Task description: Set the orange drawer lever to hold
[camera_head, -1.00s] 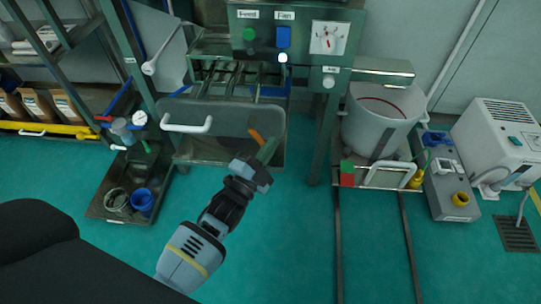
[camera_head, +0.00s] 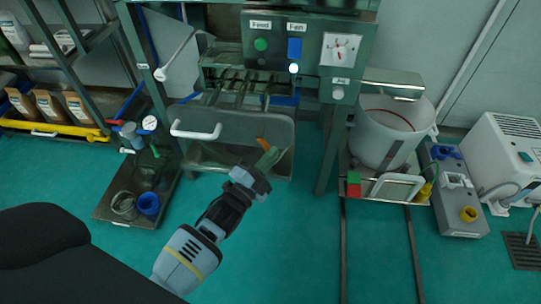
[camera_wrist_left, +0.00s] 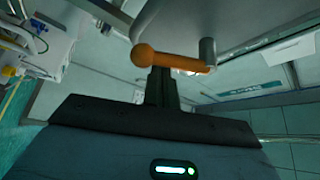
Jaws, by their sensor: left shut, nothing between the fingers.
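The orange drawer lever (camera_head: 263,144) sits at the right part of the grey drawer front (camera_head: 235,128). In the left wrist view the orange lever (camera_wrist_left: 172,60) is a bar with a round knob at its left end and a grey pivot post near its right end. My left gripper (camera_head: 269,158) is shut with nothing in it, right at the lever. In the left wrist view the fingers (camera_wrist_left: 160,80) end just below the bar's middle; I cannot tell whether they touch it. The fingers partly cover the lever in the head view. My right gripper is not in view.
A white handle (camera_head: 196,131) sticks out from the drawer front. The panel (camera_head: 290,55) above has labelled Feed and Fan controls. A white bucket (camera_head: 385,130) stands to the right. A low tray (camera_head: 115,205) with cups is on the left. The green floor in front is clear.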

